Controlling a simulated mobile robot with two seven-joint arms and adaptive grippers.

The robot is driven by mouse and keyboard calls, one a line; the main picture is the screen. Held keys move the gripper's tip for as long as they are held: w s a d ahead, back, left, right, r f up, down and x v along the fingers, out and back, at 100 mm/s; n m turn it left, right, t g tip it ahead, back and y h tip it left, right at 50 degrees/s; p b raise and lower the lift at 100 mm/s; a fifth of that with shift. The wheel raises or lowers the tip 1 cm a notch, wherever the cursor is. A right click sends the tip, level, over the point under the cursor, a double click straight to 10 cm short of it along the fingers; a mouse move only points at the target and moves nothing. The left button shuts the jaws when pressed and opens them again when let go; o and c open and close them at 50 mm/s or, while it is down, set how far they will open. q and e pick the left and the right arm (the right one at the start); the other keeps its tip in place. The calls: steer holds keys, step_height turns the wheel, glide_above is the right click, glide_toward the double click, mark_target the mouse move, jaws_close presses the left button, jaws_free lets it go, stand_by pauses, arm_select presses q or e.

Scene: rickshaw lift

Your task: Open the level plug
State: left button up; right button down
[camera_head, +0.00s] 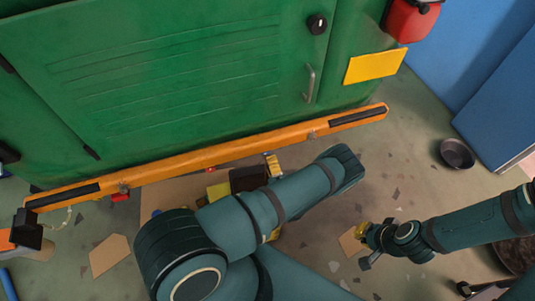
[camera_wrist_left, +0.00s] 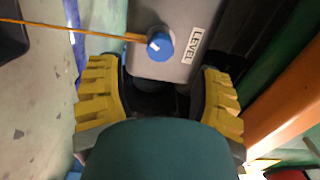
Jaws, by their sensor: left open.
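The level plug (camera_wrist_left: 160,43) is a round blue cap with a white mark. It sits on the edge of a grey housing (camera_wrist_left: 178,20) beside a white label reading LEVEL (camera_wrist_left: 195,44). My left gripper (camera_wrist_left: 160,72) is open, its two yellow-padded fingers spread at either side below the housing. The plug lies ahead, between the lines of the fingers, and no finger visibly touches it. In the head view my left arm hides the plug and most of that gripper. My right gripper (camera_head: 368,243) hangs over the floor at the right, away from the plug; its opening is unclear.
A green cabinet (camera_head: 170,75) stands behind an orange bar (camera_head: 215,155) with black pads. In the wrist view an orange strip (camera_wrist_left: 80,31) runs to the plug. Cardboard pieces (camera_head: 110,255) and a dark bowl (camera_head: 457,153) lie on the floor. A blue cabinet (camera_head: 500,110) stands at right.

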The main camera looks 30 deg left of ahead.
arm_select(q)
steer(key=v, duration=0.5)
steer(key=shift+s+d, duration=0.2)
steer(key=shift+d, duration=0.1)
